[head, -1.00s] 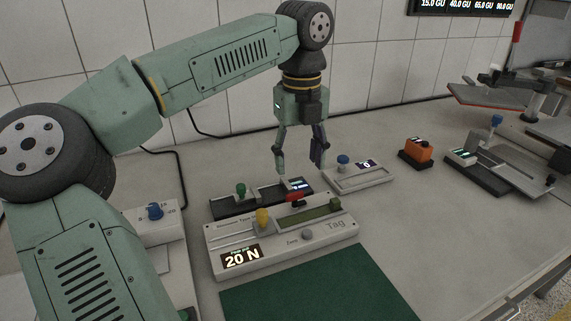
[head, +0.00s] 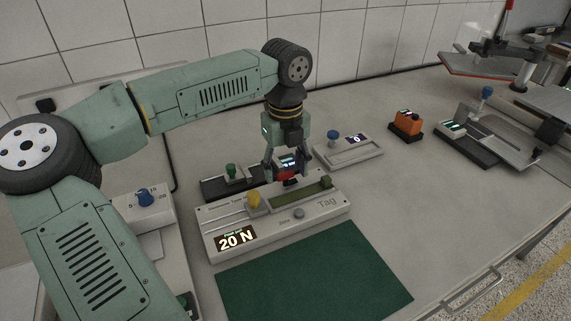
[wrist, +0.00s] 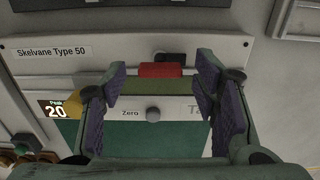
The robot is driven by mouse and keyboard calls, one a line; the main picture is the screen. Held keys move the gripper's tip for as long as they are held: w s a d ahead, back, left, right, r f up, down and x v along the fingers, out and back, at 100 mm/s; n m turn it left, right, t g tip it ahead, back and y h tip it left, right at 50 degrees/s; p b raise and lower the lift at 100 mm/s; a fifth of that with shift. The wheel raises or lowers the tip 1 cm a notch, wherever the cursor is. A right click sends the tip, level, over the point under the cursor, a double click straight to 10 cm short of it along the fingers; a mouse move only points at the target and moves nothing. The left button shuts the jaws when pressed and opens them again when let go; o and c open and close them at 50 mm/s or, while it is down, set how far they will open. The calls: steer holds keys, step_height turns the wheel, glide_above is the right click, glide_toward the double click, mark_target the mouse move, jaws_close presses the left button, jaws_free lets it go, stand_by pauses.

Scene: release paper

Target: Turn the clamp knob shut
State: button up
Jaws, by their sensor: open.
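A light tester marked Skelvane Type 50 lies on the bench, its casing (head: 225,217) in the head view and panel (wrist: 120,50) in the wrist view. It carries a yellow knob (head: 253,199), a green strip (head: 300,194), a grey Zero button (head: 299,213) and a red block (wrist: 160,70) with a black piece (wrist: 172,58) beside it. No knob is labelled as the clamp. My gripper (head: 287,173) points down over the tester's back edge, open. In the wrist view its fingers (wrist: 161,82) stand either side of the red block, with gaps; contact is not visible.
Behind the tester are a dark unit with a green knob (head: 231,171) and a light box with a blue knob (head: 333,137). Another blue knob (head: 145,198) is at left. A green mat (head: 315,275) lies in front.

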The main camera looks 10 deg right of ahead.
steer(key=shift+f, duration=0.15)
steer(key=shift+c, duration=0.2)
steer(key=c, duration=1.1)
